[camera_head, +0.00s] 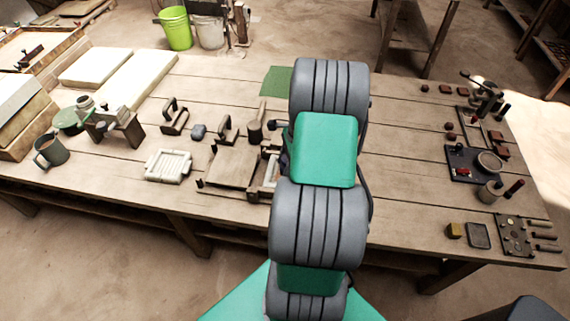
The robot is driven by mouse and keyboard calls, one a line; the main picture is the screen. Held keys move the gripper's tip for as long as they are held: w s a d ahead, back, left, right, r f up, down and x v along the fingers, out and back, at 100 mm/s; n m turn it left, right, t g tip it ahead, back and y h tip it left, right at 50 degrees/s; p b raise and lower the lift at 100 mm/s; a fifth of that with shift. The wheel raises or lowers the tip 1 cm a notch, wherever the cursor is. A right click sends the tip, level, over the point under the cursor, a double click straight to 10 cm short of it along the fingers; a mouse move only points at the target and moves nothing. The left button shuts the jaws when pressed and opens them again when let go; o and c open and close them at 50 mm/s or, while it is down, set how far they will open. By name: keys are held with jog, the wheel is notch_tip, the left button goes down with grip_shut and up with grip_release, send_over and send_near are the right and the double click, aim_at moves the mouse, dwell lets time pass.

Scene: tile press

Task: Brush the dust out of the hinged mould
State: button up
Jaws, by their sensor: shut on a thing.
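A flat brown plate with small dark posts at its corners (232,167) lies on the bench just left of my arm. A frame with a pale inside (271,171) adjoins it on the right and is partly covered by my arm. These look like the two parts of the hinged mould, but I cannot be sure. Any dust in it is too small to tell. My arm's grey and green links stand in front of this area. They hide my gripper and whatever it holds, so no brush can be made out in it.
Dark-handled tools (175,117) and a mallet-like tool (256,127) stand behind. A mug (50,151) is at far left. A dark tray with a round dish (479,163) is at right.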

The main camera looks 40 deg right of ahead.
jog(key=shift+f+b, duration=0.35)
jog(key=shift+f, duration=0.45)
